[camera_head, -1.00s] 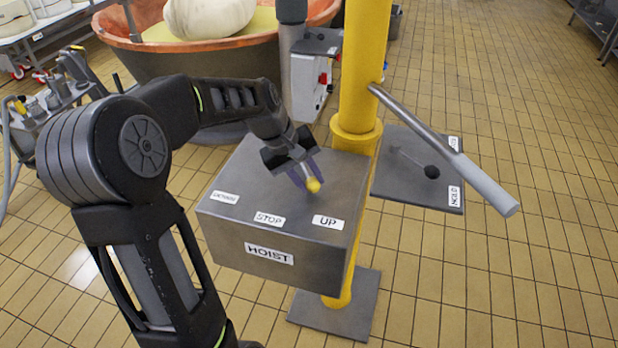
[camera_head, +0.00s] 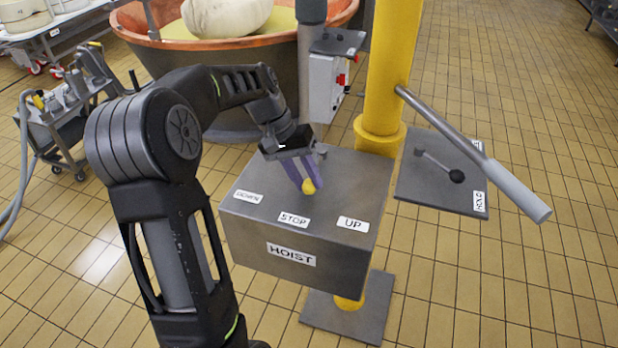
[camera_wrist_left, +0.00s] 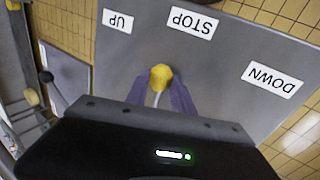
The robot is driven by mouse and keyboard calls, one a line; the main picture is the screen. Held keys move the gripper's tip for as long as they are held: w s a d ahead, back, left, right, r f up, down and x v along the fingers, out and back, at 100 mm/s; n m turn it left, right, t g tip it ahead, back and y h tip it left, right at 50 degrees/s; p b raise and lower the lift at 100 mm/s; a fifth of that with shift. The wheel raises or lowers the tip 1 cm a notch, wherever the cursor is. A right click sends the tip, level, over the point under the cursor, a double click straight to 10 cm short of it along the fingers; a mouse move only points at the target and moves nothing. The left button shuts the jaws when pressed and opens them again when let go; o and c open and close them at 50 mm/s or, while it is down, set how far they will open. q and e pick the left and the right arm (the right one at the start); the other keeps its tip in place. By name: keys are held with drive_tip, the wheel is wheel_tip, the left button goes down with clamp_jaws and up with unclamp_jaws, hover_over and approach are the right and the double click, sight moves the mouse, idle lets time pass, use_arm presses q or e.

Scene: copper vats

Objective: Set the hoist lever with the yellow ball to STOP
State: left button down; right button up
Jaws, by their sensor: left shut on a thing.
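The hoist box (camera_head: 300,245) has a grey top with the labels DOWN (camera_head: 248,196), STOP (camera_head: 294,219) and UP (camera_head: 352,223) along its front edge. The yellow ball (camera_head: 308,187) on the hoist lever stands above the top, between the STOP and UP labels. My left gripper (camera_head: 304,180) is shut on the lever just behind the ball, with purple fingers on either side. In the left wrist view the ball (camera_wrist_left: 160,77) also lies between STOP (camera_wrist_left: 192,22) and UP (camera_wrist_left: 117,21). My right gripper is out of view.
A yellow post (camera_head: 388,85) rises behind the box. A grey-handled bar (camera_head: 515,190) juts from it over a second plate (camera_head: 430,190) with a black-ball lever (camera_head: 456,176). A copper vat (camera_head: 240,75) stands behind. Open tiled floor lies to the right.

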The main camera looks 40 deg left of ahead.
use_arm(q)
drive_tip(key=shift+s+a+m, duration=0.1)
drive_tip(key=shift+a+m, duration=0.3)
drive_tip(key=shift+a, duration=0.05)
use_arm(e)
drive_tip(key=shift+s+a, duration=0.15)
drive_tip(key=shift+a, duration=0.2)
use_arm(q)
drive_tip(key=c, duration=1.1)
unclamp_jaws()
